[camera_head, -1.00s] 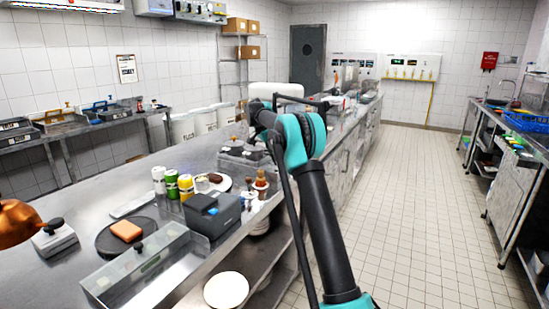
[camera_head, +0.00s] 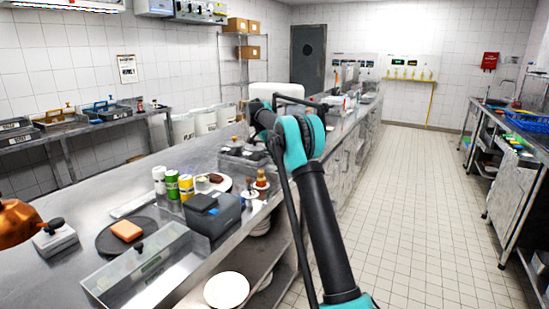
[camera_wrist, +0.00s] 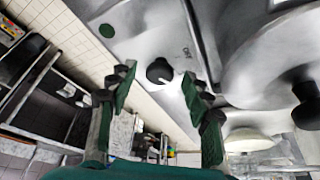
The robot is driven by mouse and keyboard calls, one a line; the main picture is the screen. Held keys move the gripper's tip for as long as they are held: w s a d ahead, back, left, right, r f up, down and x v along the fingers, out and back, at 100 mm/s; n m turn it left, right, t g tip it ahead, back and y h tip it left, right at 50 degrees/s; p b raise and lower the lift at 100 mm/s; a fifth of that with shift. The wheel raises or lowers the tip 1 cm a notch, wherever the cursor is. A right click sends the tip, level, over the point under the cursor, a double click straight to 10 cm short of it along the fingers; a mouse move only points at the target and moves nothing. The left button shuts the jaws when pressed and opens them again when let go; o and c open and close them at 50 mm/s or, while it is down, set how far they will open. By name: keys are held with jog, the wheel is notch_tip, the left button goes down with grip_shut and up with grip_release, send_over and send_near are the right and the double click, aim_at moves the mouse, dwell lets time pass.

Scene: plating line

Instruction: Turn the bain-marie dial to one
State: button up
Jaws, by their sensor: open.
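The black bain-marie dial (camera_wrist: 159,70) shows in the wrist view on a bright metal panel (camera_wrist: 146,40), with small dark markings near it. A lid with a black knob (camera_wrist: 306,100) lies to the right of the panel. My gripper (camera_wrist: 160,90) is open, with one green-padded finger on each side of the dial in the picture. I cannot tell whether either finger touches it or how deep they reach. The dial's pointer setting is too small to read. In the head view my arm (camera_head: 325,225) hides the gripper and the dial.
The steel counter (camera_head: 190,150) holds a dark grey box device (camera_head: 212,215), several spice jars (camera_head: 172,184), a round dark board (camera_head: 108,238) and a clear-walled tray (camera_head: 165,265). The tiled aisle (camera_head: 420,200) on the right is clear.

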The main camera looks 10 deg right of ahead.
jog(key=v, duration=1.2)
jog(key=s+d+f+n+y, duration=0.1)
jog(key=s+d+f+n, duration=0.2)
jog(key=s, duration=0.8)
jog(key=s+d+f+n+t+y, duration=0.1)
jog(key=s+d+f+n, duration=0.2)
jog(key=s+f, duration=0.4)
jog(key=s+d+f+n+y, duration=0.1)
jog(key=s+d+f+n, duration=0.2)
jog(key=s, duration=1.3)
notch_tip(320, 180, down, 3)
jog(key=shift+s+d+r+n+t, duration=0.25)
jog(key=shift+s+n+t, duration=0.15)
jog(key=shift+n, duration=0.4)
jog(key=s+f+n, duration=0.1)
jog(key=s+f, duration=0.3)
jog(key=s, duration=0.2)
jog(key=s+f+n+y, duration=0.1)
jog(key=s+f, duration=0.2)
jog(key=s, duration=0.4)
jog(key=s+f+n+t, duration=0.1)
jog(key=s+f+n, duration=0.1)
jog(key=s+f, duration=0.2)
jog(key=shift+s+d+f, duration=0.1)
jog(key=shift+s+f, duration=0.1)
jog(key=shift+s, duration=0.4)
jog(key=shift+s+d+f, duration=0.1)
jog(key=shift+s+f, duration=0.05)
jog(key=shift+s, duration=0.45)
